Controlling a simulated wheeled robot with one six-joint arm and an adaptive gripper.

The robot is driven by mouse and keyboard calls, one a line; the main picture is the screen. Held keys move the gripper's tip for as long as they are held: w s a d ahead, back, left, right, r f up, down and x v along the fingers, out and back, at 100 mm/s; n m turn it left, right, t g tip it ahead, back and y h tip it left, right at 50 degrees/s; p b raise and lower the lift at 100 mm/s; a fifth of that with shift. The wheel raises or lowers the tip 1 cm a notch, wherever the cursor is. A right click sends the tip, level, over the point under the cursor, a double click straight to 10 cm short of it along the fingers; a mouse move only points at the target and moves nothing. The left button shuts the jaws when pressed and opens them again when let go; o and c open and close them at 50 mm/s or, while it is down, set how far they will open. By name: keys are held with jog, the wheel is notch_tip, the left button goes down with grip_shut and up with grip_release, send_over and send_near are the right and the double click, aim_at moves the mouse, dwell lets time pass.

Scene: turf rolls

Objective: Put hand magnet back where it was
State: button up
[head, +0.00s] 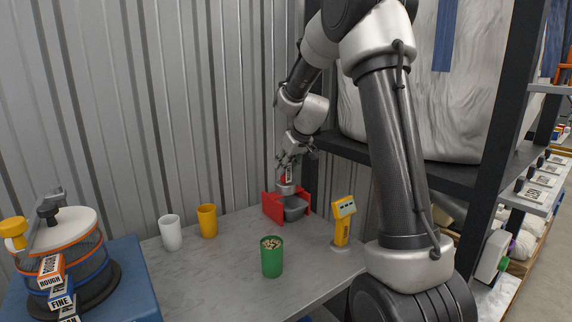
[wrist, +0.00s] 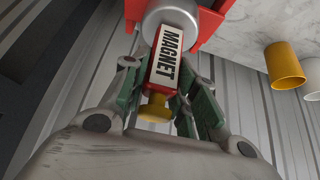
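The hand magnet (wrist: 165,65) has a red handle with a white "MAGNET" label, a yellow knob and a round grey head. In the wrist view it lies between the green-padded fingers of my gripper (wrist: 162,85), which appear closed on the handle. In the head view my gripper (head: 287,168) points down at the back of the table, with the magnet (head: 286,188) upright below it. The magnet's head is at a red holder (head: 272,206) with a grey tray (head: 295,210). I cannot tell whether the head touches the tray.
On the grey table (head: 215,275) stand a white cup (head: 170,233), a yellow cup (head: 207,221), a green cup (head: 271,262) of small pieces and a yellow device (head: 342,222). A sieve stack (head: 75,255) stands on a blue surface at left. A corrugated wall is behind; shelving is at right.

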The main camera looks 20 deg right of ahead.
jog(key=o, duration=0.4)
jog(key=shift+r, duration=0.1)
jog(key=s+a+r, duration=0.1)
jog(key=s+r, duration=0.4)
jog(key=s, duration=0.4)
jog(key=s+a+r, duration=0.1)
jog(key=s+r, duration=0.5)
jog(key=s, duration=0.3)
jog(key=s+f, duration=0.1)
jog(key=s, duration=0.6)
jog(key=s+f+m+g, duration=0.1)
jog(key=s, duration=0.7)
jog(key=s+f+m+g+h, duration=0.1)
jog(key=s, duration=0.6)
jog(key=shift+s+a+f, duration=0.2)
jog(key=shift+a+f, duration=0.1)
